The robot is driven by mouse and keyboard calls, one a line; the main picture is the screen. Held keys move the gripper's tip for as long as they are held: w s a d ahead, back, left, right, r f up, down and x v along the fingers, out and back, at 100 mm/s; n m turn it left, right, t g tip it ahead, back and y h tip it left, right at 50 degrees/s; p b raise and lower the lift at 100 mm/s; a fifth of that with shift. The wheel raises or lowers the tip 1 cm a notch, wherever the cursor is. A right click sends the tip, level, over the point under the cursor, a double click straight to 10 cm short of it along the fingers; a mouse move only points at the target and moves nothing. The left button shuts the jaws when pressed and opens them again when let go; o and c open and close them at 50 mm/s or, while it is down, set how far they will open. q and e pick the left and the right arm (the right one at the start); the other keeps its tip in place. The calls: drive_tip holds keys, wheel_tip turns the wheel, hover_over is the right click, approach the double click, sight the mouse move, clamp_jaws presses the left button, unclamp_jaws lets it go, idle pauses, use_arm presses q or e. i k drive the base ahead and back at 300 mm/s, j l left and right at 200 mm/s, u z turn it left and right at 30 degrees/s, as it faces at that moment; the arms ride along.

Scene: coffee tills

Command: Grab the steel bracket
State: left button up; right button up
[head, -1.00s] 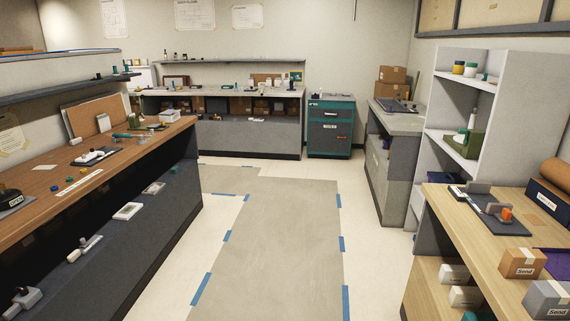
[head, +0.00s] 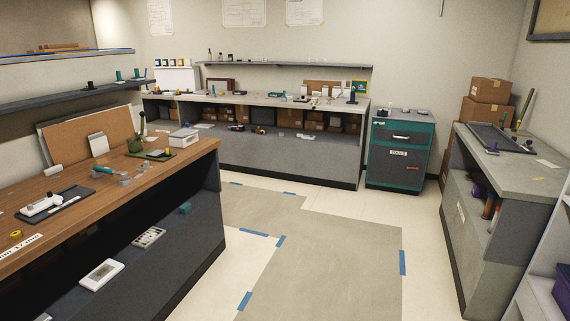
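I cannot pick out the steel bracket for certain. Small grey pieces (head: 125,180) lie on the wooden counter (head: 150,203) at left, beside a teal-handled tool (head: 108,171); they are too small to identify. More small items stand on the long grey back counter (head: 235,100), also too small to tell apart. Neither of my grippers is in view.
A teal drawer cabinet (head: 400,165) stands right of the back counter. A grey side counter (head: 540,178) with a dark tray (head: 500,139) is at right, cardboard boxes (head: 487,115) behind it. The floor (head: 330,255) between is clear, marked with blue tape.

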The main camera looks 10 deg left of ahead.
sight(146, 166)
drive_tip(key=i+j+u, duration=0.2)
drive_tip(key=i, duration=0.55)
drive_tip(key=i+l+u, duration=0.25)
drive_tip(key=i, duration=0.5)
drive_tip(key=i+u, duration=0.2)
drive_tip(key=i, duration=0.55)
